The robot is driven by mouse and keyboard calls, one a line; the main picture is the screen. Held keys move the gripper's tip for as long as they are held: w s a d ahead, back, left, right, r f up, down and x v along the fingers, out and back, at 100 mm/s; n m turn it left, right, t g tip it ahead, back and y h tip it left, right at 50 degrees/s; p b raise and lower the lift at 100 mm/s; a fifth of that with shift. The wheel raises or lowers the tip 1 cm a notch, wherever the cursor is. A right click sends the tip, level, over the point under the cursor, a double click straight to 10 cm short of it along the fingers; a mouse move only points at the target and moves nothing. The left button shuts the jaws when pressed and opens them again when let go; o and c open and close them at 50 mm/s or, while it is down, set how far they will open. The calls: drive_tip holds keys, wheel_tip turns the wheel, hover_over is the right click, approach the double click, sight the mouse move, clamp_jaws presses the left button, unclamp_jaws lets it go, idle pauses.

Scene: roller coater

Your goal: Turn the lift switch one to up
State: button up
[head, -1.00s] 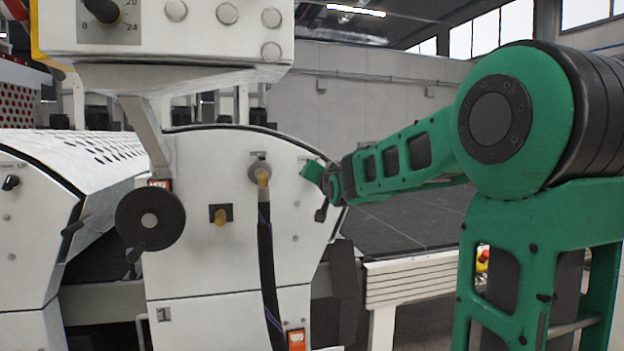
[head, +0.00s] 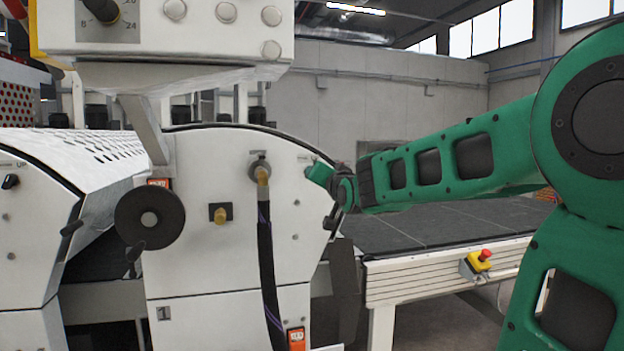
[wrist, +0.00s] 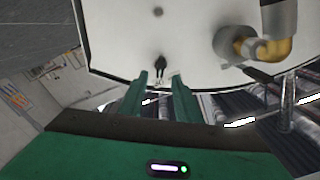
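A small black switch (wrist: 160,66) sits on the white side panel of the machine unit marked 1. In the wrist view it is beyond and between my fingertips, and its pointer direction is too small to tell. My gripper (wrist: 160,75) has its two green fingers apart with nothing held between them. In the head view my gripper (head: 318,173) is at the upper right of the white panel (head: 195,265) and hides the switch. Whether the fingers touch the switch or panel cannot be told.
A hose with a brass fitting (head: 263,177) hangs down the panel, left of my gripper. A black handwheel (head: 150,218) is farther left. A similar switch marked UP (head: 11,181) is on the left unit. A conveyor with a red stop button (head: 485,254) lies at the right.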

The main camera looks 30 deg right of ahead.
drive_tip(key=shift+v, duration=2.15)
drive_tip(key=s+d+f+n+g+y, duration=0.1)
drive_tip(key=s+f+g, duration=0.5)
drive_tip(key=f, duration=0.5)
drive_tip(key=s+d+f+n+g+y, duration=0.1)
drive_tip(key=s+f+g, duration=0.3)
drive_tip(key=s+f, duration=0.6)
drive_tip(key=s+a+f+g+y, duration=0.1)
drive_tip(key=s+a+f+g, duration=0.1)
drive_tip(key=s+f, duration=0.2)
drive_tip(key=s+a+f+g+y, duration=0.1)
drive_tip(key=s+a+f+g, duration=0.1)
drive_tip(key=s, duration=0.7)
drive_tip(key=s+a+f+n+g+y, duration=0.1)
drive_tip(key=s+a+f+g, duration=0.1)
drive_tip(key=s+f, duration=0.3)
drive_tip(key=shift+s+a+f+g, duration=0.4)
drive_tip(key=shift+s+g, duration=0.4)
drive_tip(key=shift+s, duration=0.2)
